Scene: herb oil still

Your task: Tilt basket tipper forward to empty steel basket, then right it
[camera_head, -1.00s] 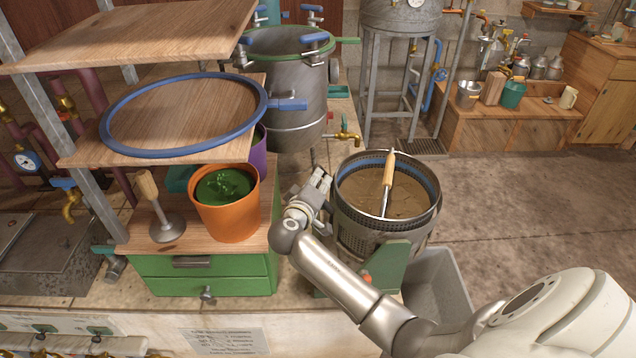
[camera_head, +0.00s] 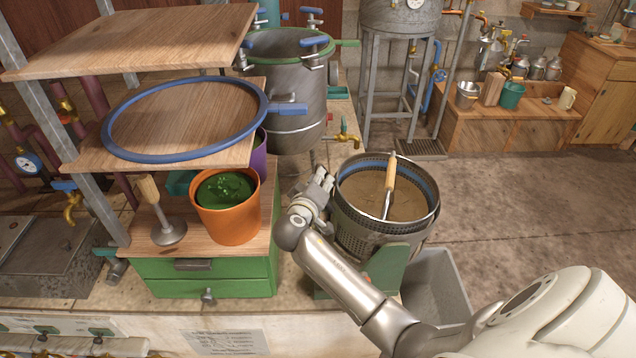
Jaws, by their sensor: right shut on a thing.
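The steel basket (camera_head: 350,232) is a perforated round vessel with a blue band inside its rim, filled with brown material. It sits almost upright, its open top facing up. A wooden-handled tool (camera_head: 391,178) stands in it, leaning on the far rim. The basket tipper (camera_head: 392,268) shows as a green support below the basket, partly covered by my arm. My right gripper (camera_head: 322,186) is shut at the basket's left side, on what looks like part of the tipper; the held part is mostly hidden by the fingers. My left gripper is not in view.
A grey bin (camera_head: 437,285) stands below and right of the basket. An orange pot (camera_head: 228,222) of green matter and a wooden-handled masher (camera_head: 160,220) stand on the green drawer unit (camera_head: 205,268) at left. A steel still pot (camera_head: 287,90) stands behind. Floor at right is clear.

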